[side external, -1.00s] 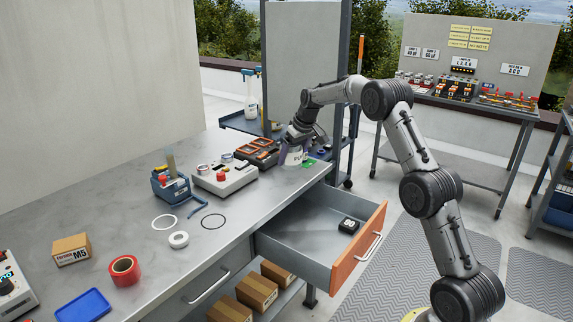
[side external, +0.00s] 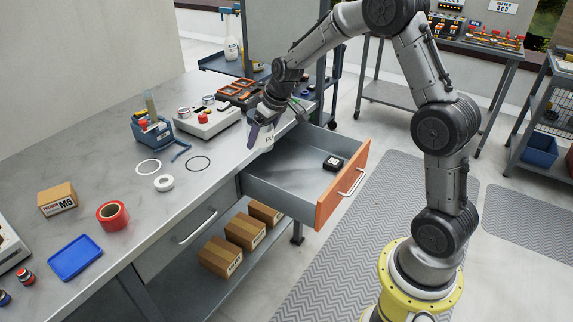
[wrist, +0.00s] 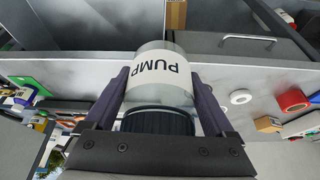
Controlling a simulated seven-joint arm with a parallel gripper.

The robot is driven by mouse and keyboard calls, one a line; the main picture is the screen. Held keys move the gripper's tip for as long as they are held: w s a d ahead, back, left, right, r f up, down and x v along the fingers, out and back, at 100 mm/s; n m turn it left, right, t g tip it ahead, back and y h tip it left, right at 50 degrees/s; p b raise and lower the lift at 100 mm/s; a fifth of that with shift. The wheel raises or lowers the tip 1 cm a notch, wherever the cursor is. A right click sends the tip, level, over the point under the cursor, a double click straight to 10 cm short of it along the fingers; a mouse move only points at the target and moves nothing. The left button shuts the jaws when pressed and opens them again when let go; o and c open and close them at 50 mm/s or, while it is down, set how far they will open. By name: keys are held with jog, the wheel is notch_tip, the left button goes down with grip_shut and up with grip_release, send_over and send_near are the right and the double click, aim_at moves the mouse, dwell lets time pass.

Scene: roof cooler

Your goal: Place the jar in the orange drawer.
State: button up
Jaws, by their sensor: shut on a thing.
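My gripper (side external: 258,128) is shut on a clear jar (side external: 264,140) with a white label. In the wrist view the jar (wrist: 160,77) reads "PUMP" and has a black ribbed lid. My gripper's two purple-grey fingers (wrist: 160,95) hold it on both sides. In the side view the jar is at the bench's edge, by the back left side of the open drawer. The orange-fronted drawer (side external: 343,185) is pulled out from the bench. A small dark item (side external: 332,162) lies inside it near the front; the rest of the visible floor is clear.
The grey bench (side external: 120,170) carries a control box (side external: 208,119), a blue caddy (side external: 152,130), a red tape roll (side external: 112,215), a blue tray (side external: 75,257) and a carton (side external: 57,199). Cardboard boxes (side external: 245,232) sit on the shelf below.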

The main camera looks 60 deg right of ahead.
jog(key=s+a+f, duration=0.9)
jog(key=a+f, duration=0.1)
jog(key=d+f+m+h, duration=0.1)
jog(key=d+f+m, duration=0.1)
jog(key=d, duration=1.5)
jog(key=shift+s+f, duration=0.1)
jog(key=shift+f, duration=4.9)
jog(key=shift+f, duration=0.15)
jog(key=o, duration=1.1)
